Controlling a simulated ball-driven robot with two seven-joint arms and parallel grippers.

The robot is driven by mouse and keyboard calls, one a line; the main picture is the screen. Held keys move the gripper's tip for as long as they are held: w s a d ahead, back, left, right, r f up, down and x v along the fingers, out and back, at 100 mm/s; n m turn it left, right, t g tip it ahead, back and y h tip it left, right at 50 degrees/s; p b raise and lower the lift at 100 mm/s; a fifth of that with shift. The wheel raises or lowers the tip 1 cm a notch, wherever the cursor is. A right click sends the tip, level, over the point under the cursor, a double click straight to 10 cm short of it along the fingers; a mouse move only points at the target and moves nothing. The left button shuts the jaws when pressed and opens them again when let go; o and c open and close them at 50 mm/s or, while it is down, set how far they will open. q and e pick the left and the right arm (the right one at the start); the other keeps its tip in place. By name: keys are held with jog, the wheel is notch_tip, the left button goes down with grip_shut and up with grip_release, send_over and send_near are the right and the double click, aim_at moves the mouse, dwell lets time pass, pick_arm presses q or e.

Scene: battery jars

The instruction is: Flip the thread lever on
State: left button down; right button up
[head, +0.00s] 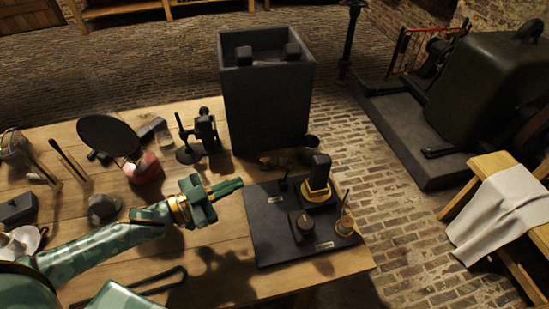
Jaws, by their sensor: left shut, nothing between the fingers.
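A dark square board (268,236) lies at the right end of the wooden table and bears several small controls with pale labels too small to read. A brass piece with a thin upright stem (345,222) stands at its right edge. A black upright block on a yellow base (318,178) stands at the back, a squat dark knob (302,226) at the front and a small black toggle (283,185) at the back left. I cannot tell which is the thread lever. My left gripper (238,186) is shut and empty, just left of the board's back-left corner. My right gripper is out of view.
A tall dark box (267,105) stands behind the board. A small black stand (200,135), a dark round disc (108,134) and other small items crowd the table's left and back. A black looped rod (135,287) lies in front of my left arm.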

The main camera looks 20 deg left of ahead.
aim_at(287, 174)
pick_arm(q)
jog(key=f+b+x, duration=0.2)
jog(key=b+x, duration=0.1)
jog(key=x, duration=0.9)
jog(key=shift+w+f, duration=0.3)
jog(key=shift+w, duration=0.05)
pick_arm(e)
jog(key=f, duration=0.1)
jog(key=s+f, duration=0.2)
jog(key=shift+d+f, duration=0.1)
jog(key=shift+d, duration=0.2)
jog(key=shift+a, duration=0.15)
pick_arm(q)
jog(key=shift+w+d+p, duration=0.45)
jog(key=shift+p, duration=0.15)
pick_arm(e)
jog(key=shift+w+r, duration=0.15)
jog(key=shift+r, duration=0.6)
pick_arm(q)
jog(key=shift+r, duration=0.1)
